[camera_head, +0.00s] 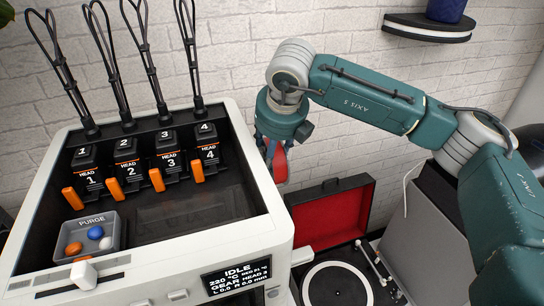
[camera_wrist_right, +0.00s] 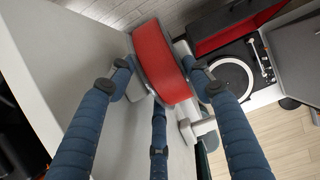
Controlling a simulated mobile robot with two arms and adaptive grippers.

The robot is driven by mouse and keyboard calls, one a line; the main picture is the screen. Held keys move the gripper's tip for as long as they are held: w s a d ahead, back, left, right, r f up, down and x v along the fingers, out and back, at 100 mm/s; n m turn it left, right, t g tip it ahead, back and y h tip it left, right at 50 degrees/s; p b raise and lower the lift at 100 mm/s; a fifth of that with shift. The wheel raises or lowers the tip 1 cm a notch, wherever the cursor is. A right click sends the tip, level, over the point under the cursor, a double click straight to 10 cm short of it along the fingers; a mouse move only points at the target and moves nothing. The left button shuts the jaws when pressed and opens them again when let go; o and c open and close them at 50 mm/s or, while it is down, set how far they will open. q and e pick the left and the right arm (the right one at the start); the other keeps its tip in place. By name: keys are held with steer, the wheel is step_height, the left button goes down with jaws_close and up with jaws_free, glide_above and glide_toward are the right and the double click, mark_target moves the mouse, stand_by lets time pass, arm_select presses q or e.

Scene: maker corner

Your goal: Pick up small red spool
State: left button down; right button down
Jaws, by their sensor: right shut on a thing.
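The small red spool (camera_head: 280,164) is at the right side of the white printer in the head view. My right gripper (camera_head: 271,146) reaches it from above and is shut on it. In the right wrist view the red spool (camera_wrist_right: 163,62) sits between the blue fingers of my right gripper (camera_wrist_right: 168,88), beside the printer's pale side wall. White parts show next to the spool there; I cannot tell whether it still touches a holder. My left gripper is in neither view.
The white printer (camera_head: 272,228) has several tool heads and a grey purge bin (camera_head: 117,232) holding small balls. A record player (camera_head: 337,284) with an open red-lined lid (camera_head: 335,215) stands to the right. A wall shelf (camera_head: 428,27) is at upper right.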

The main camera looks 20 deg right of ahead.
steer(key=shift+r, duration=0.1)
steer(key=shift+r+b, duration=0.45)
steer(key=shift+b, duration=0.15)
steer(key=shift+d+r+b, duration=0.1)
steer(key=shift+d+b, duration=0.2)
steer(key=shift+d, duration=0.05)
steer(key=d+b, duration=0.6)
steer(key=d, duration=1.1)
steer(key=shift+w+d+r, duration=0.15)
steer(key=shift+w+r, duration=0.05)
steer(key=shift+w, duration=0.15)
steer(key=shift+s+f, duration=0.1)
steer(key=shift+f, duration=0.05)
